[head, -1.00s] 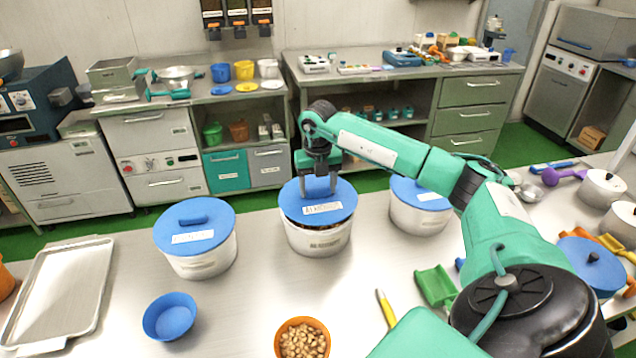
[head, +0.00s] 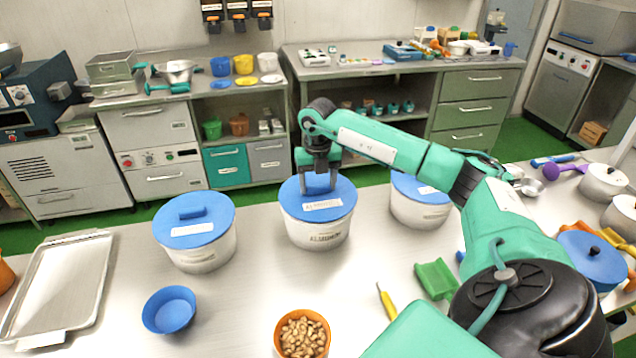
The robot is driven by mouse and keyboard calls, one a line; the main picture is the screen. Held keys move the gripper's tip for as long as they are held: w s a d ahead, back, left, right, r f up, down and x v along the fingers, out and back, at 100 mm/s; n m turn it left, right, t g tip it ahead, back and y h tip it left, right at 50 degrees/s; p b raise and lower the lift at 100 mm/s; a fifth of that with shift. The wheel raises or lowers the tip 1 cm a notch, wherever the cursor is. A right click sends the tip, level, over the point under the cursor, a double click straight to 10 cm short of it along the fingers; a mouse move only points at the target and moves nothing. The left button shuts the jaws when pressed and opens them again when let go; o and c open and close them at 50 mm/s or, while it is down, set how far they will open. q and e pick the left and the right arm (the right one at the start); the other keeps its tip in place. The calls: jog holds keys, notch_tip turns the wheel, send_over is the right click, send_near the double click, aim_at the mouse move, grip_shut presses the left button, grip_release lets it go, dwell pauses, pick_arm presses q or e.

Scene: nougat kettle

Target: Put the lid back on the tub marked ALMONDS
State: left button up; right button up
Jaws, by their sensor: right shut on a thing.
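The blue lid (head: 330,207) with a white label lies level on the rim of the middle white tub (head: 317,236). The tub's own label appears to read ALMONDS, though the print is small. My right gripper (head: 319,190) points down from above and is shut on the lid's handle, which its fingers hide. No gap shows between lid and tub at the front. My left gripper is not in view.
Blue-lidded white tubs stand to the left (head: 203,248) and right (head: 418,211). In front are a blue bowl (head: 169,310), an orange bowl of nuts (head: 289,350), a yellow-handled tool (head: 386,302) and a green scoop (head: 436,280). A metal tray (head: 62,285) lies at left.

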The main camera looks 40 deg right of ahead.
jog(key=shift+f, duration=0.4)
dwell(1.2)
jog(key=o, duration=1.3)
jog(key=shift+r, duration=0.1)
jog(key=shift+r+p, duration=2.1)
jog(key=shift+r, duration=1.3)
